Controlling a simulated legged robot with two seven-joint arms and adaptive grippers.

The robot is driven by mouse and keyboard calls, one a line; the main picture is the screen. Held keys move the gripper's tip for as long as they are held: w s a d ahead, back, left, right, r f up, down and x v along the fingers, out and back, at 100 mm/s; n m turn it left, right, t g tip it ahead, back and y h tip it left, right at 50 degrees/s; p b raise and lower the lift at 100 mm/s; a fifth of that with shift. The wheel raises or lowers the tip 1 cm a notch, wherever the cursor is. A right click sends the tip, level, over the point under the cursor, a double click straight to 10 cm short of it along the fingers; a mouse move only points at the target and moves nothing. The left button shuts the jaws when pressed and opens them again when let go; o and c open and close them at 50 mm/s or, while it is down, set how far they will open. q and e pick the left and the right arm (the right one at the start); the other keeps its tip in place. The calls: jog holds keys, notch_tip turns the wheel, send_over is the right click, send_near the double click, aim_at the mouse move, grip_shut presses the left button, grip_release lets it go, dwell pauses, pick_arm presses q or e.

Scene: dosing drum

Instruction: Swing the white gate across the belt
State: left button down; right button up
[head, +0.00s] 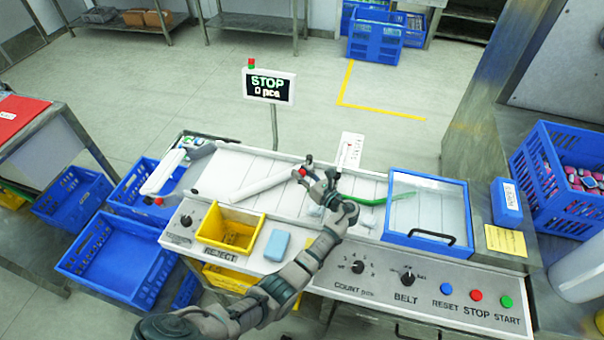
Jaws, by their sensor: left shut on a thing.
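The white gate (265,186) is a flat white bar lying slantwise over the pale belt (225,172). A red knob (302,172) sits at its right end. My left gripper (309,174) reaches over the belt from the front and is shut on the gate at this red-knobbed end. The fingers partly hide that end. A second white arm (163,175) with a red tip stands at the belt's left end, apart from my gripper. My right gripper is not in view.
A yellow bin (230,228) and light blue block (276,245) sit in front of the belt. A clear blue-framed cover (427,210) and green curved strip (375,200) lie right of my gripper. The control panel (415,283) runs along the front. A STOP display (269,86) stands behind.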

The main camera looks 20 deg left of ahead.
pick_arm(q)
jog(key=c, duration=0.8)
grip_release()
jog(key=shift+w+d+f, duration=0.1)
jog(key=shift+w+f, duration=0.05)
jog(key=shift+d, duration=0.4)
jog(key=v, duration=1.1)
jog(key=shift+s+d, duration=0.15)
jog(key=shift+s, duration=0.1)
